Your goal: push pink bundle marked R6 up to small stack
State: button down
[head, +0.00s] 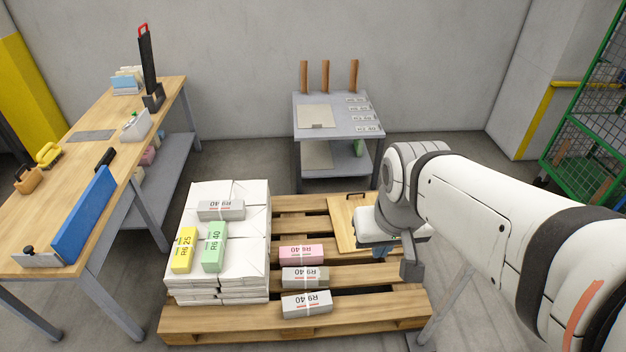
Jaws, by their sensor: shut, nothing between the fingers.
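The pink bundle (301,254) lies flat on the pallet slats, just right of the low stack of white paper bundles (240,257), with a gap between them. Its label reads upside down from here and the marking is not sharp. The stack fills the pallet's left part and carries a grey, a yellow and a green bundle on top. My gripper (380,252) points down over the pallet's right part, right of the pink bundle and apart from it. Its fingers are shut and empty; my arm hides part of them.
A grey bundle (305,277) and a white bundle (307,303) lie in front of the pink one on the pallet (300,322). A wooden board (347,222) lies behind my gripper. A grey cart (335,118) stands at the back, a workbench (60,190) at the left.

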aim_at(312, 254)
jog(key=u, duration=0.05)
jog(key=i, duration=0.9)
jog(key=z, duration=0.05)
